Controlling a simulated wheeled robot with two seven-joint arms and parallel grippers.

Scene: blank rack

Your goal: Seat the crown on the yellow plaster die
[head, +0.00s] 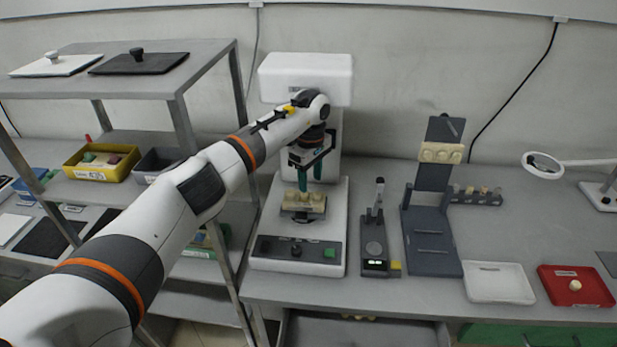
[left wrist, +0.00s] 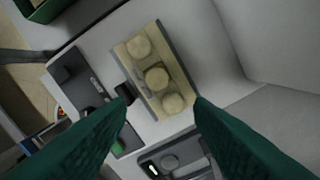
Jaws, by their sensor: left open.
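My left gripper (head: 310,176) is open and empty, its green fingers pointing down above the white machine's platform. Below it is a cream-yellow block (head: 318,199) with three round knobs on top. The left wrist view shows this block (left wrist: 145,84) beyond and between the open fingers (left wrist: 162,103), apart from them. A small cream rounded piece (head: 575,285) lies in the red tray (head: 556,298) at the far right. I cannot tell for sure whether it is the crown, or which piece is the yellow plaster die. My right gripper is not in view.
The white machine (head: 306,78) stands behind my gripper. To its right are a small dark device (head: 374,246), a dark stepped rack (head: 431,235) holding a cream block (head: 441,152), a row of small pieces (head: 475,196) and an empty-looking white tray (head: 498,283). Grey shelving is at left.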

